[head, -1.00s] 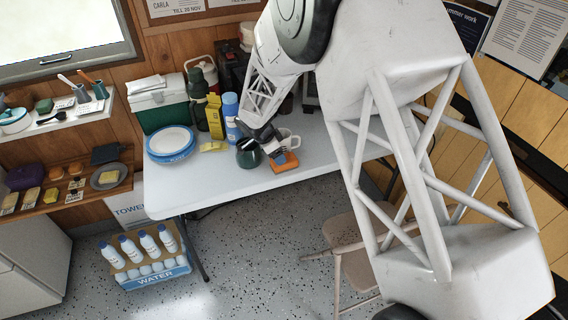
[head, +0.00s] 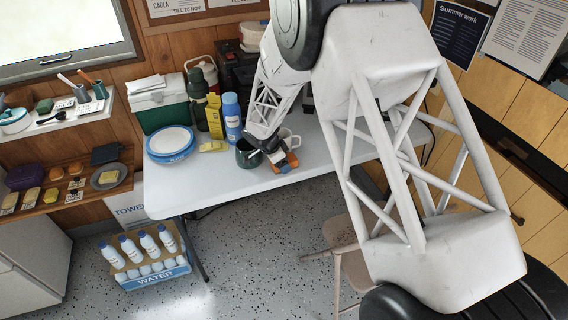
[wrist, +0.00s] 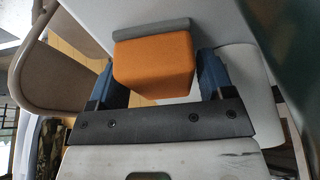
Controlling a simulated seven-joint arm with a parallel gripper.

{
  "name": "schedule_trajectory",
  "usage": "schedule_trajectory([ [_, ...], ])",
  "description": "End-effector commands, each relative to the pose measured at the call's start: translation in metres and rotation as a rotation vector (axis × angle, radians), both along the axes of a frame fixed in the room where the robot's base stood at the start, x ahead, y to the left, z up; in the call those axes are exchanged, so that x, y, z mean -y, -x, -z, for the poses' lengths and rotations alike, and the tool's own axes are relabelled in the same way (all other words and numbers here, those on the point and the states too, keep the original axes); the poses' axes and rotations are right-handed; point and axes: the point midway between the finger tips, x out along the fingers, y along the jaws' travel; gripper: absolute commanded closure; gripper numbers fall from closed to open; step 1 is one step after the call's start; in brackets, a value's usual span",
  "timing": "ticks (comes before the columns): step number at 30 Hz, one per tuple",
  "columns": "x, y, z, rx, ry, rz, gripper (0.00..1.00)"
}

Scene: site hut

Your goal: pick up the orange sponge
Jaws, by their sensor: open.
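The orange sponge (wrist: 153,66) lies on the white table. It has a grey layer along its far side in the wrist view. My gripper (wrist: 160,78) is open, with one blue finger on each side of the sponge. Small gaps show between the fingers and the sponge, so I see no grip on it. In the head view my gripper (head: 283,161) is low over the table's front edge and hides most of the sponge (head: 285,169).
Stacked plates (head: 171,143), a blue bottle (head: 231,112) and a yellow box (head: 215,117) stand farther left. The table's front left is clear.

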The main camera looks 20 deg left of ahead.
Motion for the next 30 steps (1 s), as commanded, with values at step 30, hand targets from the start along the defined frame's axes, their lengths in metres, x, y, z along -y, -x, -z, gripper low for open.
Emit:
schedule_trajectory([
  [30, 0.0002, -0.0002, 0.0009, 0.000, 0.000, 0.000, 0.61],
])
